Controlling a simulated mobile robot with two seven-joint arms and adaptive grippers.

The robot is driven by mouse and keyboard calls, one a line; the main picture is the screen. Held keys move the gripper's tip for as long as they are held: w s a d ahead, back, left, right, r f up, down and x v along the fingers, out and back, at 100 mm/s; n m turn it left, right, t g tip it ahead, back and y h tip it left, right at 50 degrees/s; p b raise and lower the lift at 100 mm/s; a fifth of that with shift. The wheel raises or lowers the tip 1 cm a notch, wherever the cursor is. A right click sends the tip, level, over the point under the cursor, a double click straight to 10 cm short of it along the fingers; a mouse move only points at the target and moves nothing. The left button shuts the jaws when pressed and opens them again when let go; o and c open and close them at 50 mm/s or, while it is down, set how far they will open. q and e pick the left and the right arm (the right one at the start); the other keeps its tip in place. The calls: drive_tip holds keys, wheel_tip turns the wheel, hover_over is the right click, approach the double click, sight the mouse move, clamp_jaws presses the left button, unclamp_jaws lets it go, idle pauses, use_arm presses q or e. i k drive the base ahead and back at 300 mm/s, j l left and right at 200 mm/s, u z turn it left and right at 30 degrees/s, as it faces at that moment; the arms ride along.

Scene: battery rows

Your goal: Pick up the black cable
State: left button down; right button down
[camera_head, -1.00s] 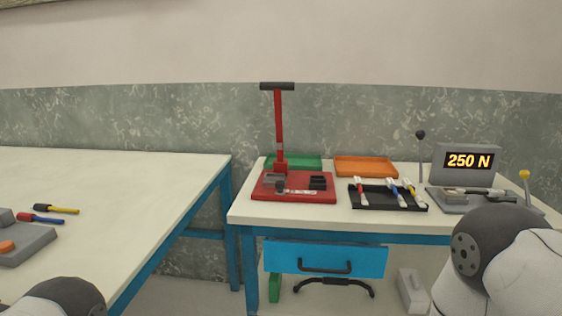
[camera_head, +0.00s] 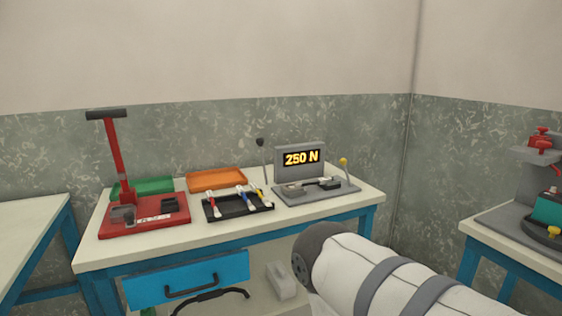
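A dark, cable-like piece with pale ends (camera_head: 316,185) lies across the grey tester (camera_head: 330,191) under its "250 N" display; it is too small to tell whether it is the black cable. A black tray (camera_head: 238,212) to its left holds cables with red, blue and yellow parts; I cannot make out a black one there. A black curved piece (camera_head: 210,296) shows below the blue drawer; I cannot tell what it is. My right arm comes in at the bottom right, but its gripper is out of view. My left gripper is not in view.
A red lever press (camera_head: 143,229) stands on the table's left, with a green tray (camera_head: 143,187) and an orange tray (camera_head: 216,180) behind. Another bench (camera_head: 478,226) with equipment is at right. The blue drawer (camera_head: 150,288) is under the middle table (camera_head: 114,254).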

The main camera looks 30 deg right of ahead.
sight(321, 181)
drive_tip(key=z, duration=1.35)
